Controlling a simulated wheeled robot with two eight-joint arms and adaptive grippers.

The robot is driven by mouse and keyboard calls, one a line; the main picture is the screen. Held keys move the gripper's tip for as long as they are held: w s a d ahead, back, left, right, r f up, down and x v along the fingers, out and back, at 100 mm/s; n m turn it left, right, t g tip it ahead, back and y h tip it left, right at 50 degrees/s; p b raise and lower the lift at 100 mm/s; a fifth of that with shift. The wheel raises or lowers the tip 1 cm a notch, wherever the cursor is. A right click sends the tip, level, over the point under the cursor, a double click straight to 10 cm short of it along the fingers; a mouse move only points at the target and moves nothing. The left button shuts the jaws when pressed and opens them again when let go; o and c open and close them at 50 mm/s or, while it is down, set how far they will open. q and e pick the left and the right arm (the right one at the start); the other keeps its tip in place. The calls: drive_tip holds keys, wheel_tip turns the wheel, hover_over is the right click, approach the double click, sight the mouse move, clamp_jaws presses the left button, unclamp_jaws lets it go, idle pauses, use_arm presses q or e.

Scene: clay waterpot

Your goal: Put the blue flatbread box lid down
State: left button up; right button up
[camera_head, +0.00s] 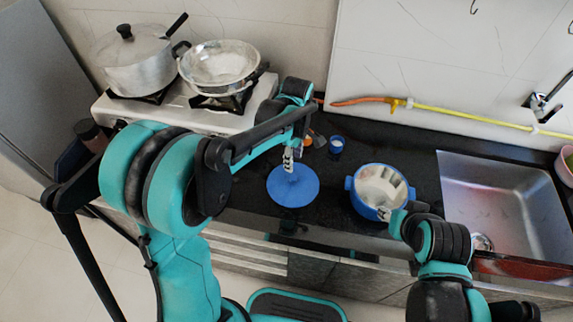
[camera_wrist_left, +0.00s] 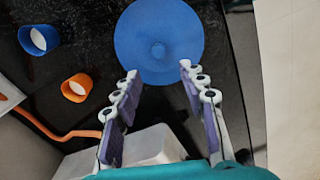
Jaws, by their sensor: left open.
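The blue round lid (camera_head: 293,190) lies flat on the black counter, left of the blue flatbread box. It also shows in the left wrist view (camera_wrist_left: 158,25), with a small knob at its middle. My left gripper (camera_head: 288,162) is just over the lid. In the left wrist view its two fingers (camera_wrist_left: 158,68) are apart with nothing between them, and the knob is just beyond the tips. The blue flatbread box (camera_head: 364,207) stands uncovered, with pale contents inside. My right gripper (camera_head: 387,213) is at the box's lower right rim; its fingers are too small to read.
An orange cup (camera_wrist_left: 77,87) and a blue cup (camera_wrist_left: 39,39) stand near the lid. The stove (camera_head: 185,117) with a pot (camera_head: 130,62) and a pan (camera_head: 219,66) is at the left. A metal sink (camera_head: 500,195) is at the right.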

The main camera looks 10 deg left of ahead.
use_arm(q)
drive_tip(key=s+a+r+m+t, duration=0.3)
drive_tip(key=s+a+r+m, duration=0.1)
drive_tip(key=s+r+m, duration=0.3)
drive_tip(key=s+a+r+m+t, duration=0.1)
drive_tip(key=s+m+t, duration=0.3)
drive_tip(key=s+m, duration=0.4)
drive_tip(key=shift+s+a+r, duration=0.15)
drive_tip(key=shift+s+a, duration=0.45)
drive_tip(key=shift+a, duration=0.3)
use_arm(e)
drive_tip(key=shift+d+r, duration=0.3)
drive_tip(key=shift+r, duration=0.2)
use_arm(q)
drive_tip(key=shift+w+d, duration=0.15)
drive_tip(key=shift+w, duration=0.05)
use_arm(e)
drive_tip(key=shift+w+d, duration=0.1)
drive_tip(key=shift+w, duration=0.15)
